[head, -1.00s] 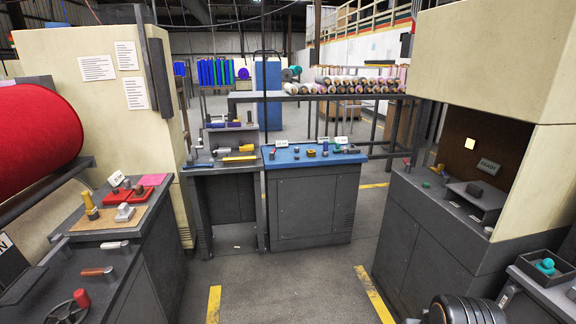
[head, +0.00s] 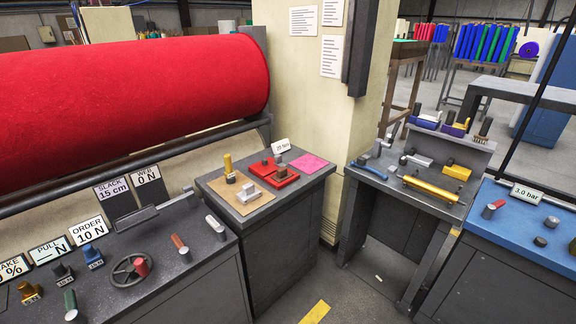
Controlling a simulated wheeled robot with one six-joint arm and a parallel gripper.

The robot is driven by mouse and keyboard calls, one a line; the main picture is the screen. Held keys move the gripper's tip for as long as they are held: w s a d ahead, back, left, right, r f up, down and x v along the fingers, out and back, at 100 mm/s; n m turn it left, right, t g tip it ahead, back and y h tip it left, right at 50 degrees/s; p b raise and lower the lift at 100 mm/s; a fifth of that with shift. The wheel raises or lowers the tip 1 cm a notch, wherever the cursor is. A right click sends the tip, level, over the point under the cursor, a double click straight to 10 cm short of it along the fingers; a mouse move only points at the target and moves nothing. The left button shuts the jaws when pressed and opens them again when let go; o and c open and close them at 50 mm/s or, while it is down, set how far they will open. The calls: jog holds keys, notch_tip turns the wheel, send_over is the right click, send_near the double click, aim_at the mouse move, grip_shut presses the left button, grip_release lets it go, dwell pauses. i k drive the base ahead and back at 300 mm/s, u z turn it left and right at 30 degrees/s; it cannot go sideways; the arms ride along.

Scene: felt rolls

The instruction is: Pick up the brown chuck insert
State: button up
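I cannot tell for sure which thing is the brown chuck insert. A brown-red handle (head: 179,243) is on the console at left. My gripper is not in view.
A cabinet (head: 288,235) with a tan board, red trays and a pink sheet stands in the middle. A large red felt roll (head: 130,85) lies behind the console. A blue-topped cabinet (head: 533,247) is at right. Some grey floor shows between the cabinet and the bench.

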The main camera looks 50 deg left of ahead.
aim_at(282, 175)
jog(key=u, duration=0.45)
jog(key=i, duration=1.7)
jog(key=u, duration=1.95)
jog(key=i, duration=1.2)
jog(key=u, duration=1.05)
